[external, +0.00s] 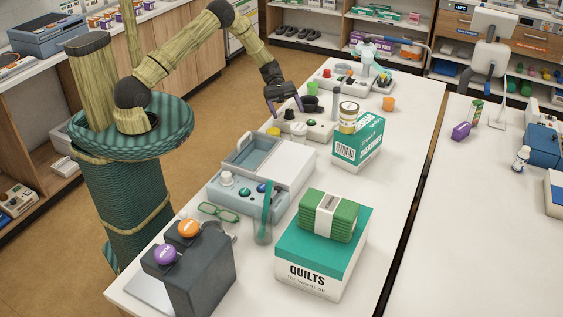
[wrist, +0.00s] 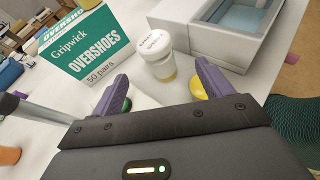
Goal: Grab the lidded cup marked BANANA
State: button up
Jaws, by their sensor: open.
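A small lidded cup (wrist: 155,46) with a white lid and a pale yellow band low on its side stands upright in the wrist view. Small print shows on its lid, too fine to read for certain, so I cannot confirm that it says BANANA. A white-lidded item that looks like it shows in the external view (external: 298,129). My gripper (wrist: 162,72) is open and empty, its purple fingers pointing towards the cup with the gap in line with it. In the external view my gripper (external: 284,107) hangs above the table's far-left part.
The Overshoes box (external: 357,146) stands close beside the cup, with a tin (external: 348,114) on top. A yellow item (wrist: 197,88) lies near one finger. Green cup (external: 313,88) and orange cup (external: 389,103) stand farther back.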

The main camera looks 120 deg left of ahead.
aim_at(300, 134)
jog(key=p+x, duration=0.1)
jog(key=x, duration=0.5)
jog(key=shift+r+p, duration=0.1)
jog(key=shift+p, duration=0.25)
jog(key=shift+w+d+f, duration=0.25)
jog(key=p+x, duration=0.1)
jog(key=x, duration=0.2)
jog(key=p+x, duration=0.1)
jog(key=shift+w+r+p, duration=0.15)
jog(key=shift+w+p, duration=0.2)
jog(key=shift+w, duration=0.25)
jog(key=shift+w+d+f, duration=0.1)
jog(key=shift+d+f, duration=0.1)
jog(key=c, duration=1.2)
